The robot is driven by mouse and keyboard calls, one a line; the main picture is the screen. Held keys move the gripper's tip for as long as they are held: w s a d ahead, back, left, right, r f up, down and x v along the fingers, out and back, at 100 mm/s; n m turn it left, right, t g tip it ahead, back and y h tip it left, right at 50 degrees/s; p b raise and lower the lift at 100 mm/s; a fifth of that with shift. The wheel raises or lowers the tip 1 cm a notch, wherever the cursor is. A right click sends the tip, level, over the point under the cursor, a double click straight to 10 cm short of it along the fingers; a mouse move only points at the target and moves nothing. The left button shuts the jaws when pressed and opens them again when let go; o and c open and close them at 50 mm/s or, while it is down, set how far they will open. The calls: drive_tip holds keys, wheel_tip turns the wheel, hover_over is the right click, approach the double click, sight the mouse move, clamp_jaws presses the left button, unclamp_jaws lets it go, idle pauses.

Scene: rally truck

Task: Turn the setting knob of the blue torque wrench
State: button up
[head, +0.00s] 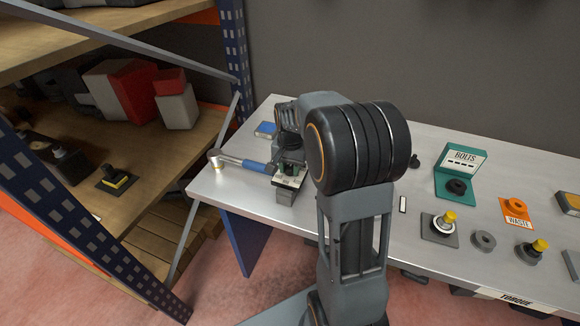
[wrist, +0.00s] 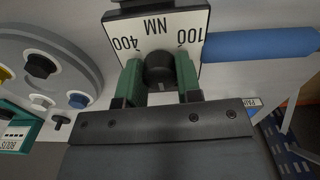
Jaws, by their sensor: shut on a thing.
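The torque wrench has a blue handle (head: 254,166) and a metal shaft and lies along the left end of the grey table. The blue handle also shows at the right of the wrist view (wrist: 262,43). At its end is a white scale plate (wrist: 190,22) marked 400, NM and 100. The black setting knob (wrist: 159,66) stands out in front of this plate. My gripper (wrist: 160,80) is shut on the knob, with one green finger on each side. In the head view my gripper (head: 289,170) is at the plate, and my arm hides part of it.
On the table to the right are a green BOLTS box (head: 461,160), an orange WASTE holder (head: 516,208) and several small fittings. A blue-framed shelf (head: 237,60) stands close at the left.

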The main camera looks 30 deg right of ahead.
drive_tip(key=shift+m, duration=0.4)
drive_tip(key=o, duration=0.9)
drive_tip(key=shift+o, duration=0.2)
drive_tip(key=shift+r, duration=0.1)
wheel_tip(320, 180, up, 14)
idle(0.6)
drive_tip(key=n, duration=0.4)
hover_over(290, 180)
wheel_tip(290, 180, down, 5)
drive_tip(key=s+a+f+n+t, duration=0.1)
drive_tip(key=s+a+n, duration=0.2)
drive_tip(key=s, duration=0.4)
drive_tip(key=s+a+f+n+t, duration=0.1)
drive_tip(key=s+a+n+t, duration=0.1)
drive_tip(key=s+a, duration=0.3)
drive_tip(key=shift+s+a+f+n+t, duration=0.2)
drive_tip(key=shift+s+a+n+t, duration=0.15)
drive_tip(key=shift+s, duration=0.7)
